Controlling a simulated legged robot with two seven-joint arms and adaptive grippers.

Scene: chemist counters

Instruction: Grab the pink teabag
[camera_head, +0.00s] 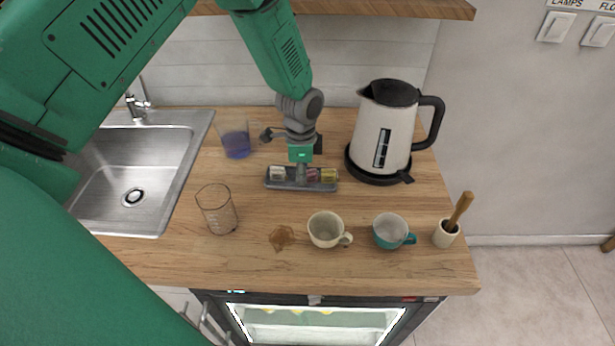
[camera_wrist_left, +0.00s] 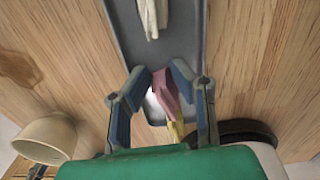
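The pink teabag (camera_wrist_left: 166,88) shows between the two fingers of my left gripper (camera_wrist_left: 160,70) in the left wrist view. The fingers stand apart, and the bag does not fill the gap; it lies closer to the right finger. In the head view the left gripper (camera_head: 302,172) is over the grey tray (camera_head: 292,186), and the pink teabag (camera_head: 313,174) is just right of it. A white teabag (camera_head: 277,172) is in the left compartment and a yellow teabag (camera_head: 328,175) is at the right end. My right gripper is not in view.
A kettle (camera_head: 383,130) stands right of the tray. A glass with blue liquid (camera_head: 236,143) is at left, and an empty beaker (camera_head: 217,210) is nearer. A cream cup (camera_head: 325,230), teal cup (camera_head: 391,231) and mortar (camera_head: 446,234) line the front. A shelf (camera_head: 400,8) hangs above.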

